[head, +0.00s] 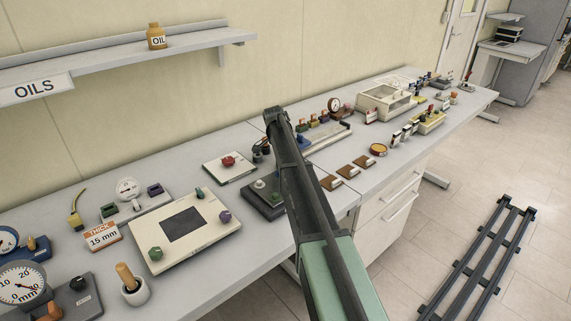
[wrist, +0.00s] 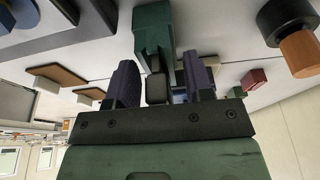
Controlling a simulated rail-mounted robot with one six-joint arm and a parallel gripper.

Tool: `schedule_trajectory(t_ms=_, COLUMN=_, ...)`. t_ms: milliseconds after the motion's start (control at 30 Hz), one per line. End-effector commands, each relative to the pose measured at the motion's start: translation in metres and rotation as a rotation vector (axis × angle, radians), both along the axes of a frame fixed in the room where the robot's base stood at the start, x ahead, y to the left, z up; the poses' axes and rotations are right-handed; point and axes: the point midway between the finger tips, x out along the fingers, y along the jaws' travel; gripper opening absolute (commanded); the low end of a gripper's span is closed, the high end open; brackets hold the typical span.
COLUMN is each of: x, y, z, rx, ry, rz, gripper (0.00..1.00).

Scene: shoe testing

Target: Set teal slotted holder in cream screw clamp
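In the wrist view, a dark teal-green block (wrist: 153,35), which looks like the teal slotted holder, reaches down from the top edge between my fingers. A dark grey block (wrist: 157,88) shows just below it. My gripper (wrist: 156,75) has its two dark purple-grey fingers apart, one either side of the teal block. The left finger overlaps or nearly meets its edge; a narrow gap shows at the right finger. In the head view my own arm hides the gripper and the holder. I cannot single out the cream screw clamp with certainty.
In the head view, a cream panel with knobs (head: 187,228) sits left of my arm, with a red-knobbed plate (head: 228,164) behind it. Brown-topped pieces (head: 346,172) and a cream open box (head: 387,101) lie to the right. An oil shelf (head: 120,55) is on the wall.

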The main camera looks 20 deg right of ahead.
Motion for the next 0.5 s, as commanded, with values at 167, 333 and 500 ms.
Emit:
schedule_trajectory(t_ms=167, x=0.0000, y=0.0001, z=0.0002, rx=0.000, ry=0.000, rz=0.000, gripper=0.20)
schedule_trajectory(t_ms=333, x=0.0000, y=0.0001, z=0.0002, rx=0.000, ry=0.000, rz=0.000, gripper=0.00)
schedule_trajectory(t_ms=500, x=0.0000, y=0.0001, z=0.0003, rx=0.000, ry=0.000, rz=0.000, gripper=0.00)
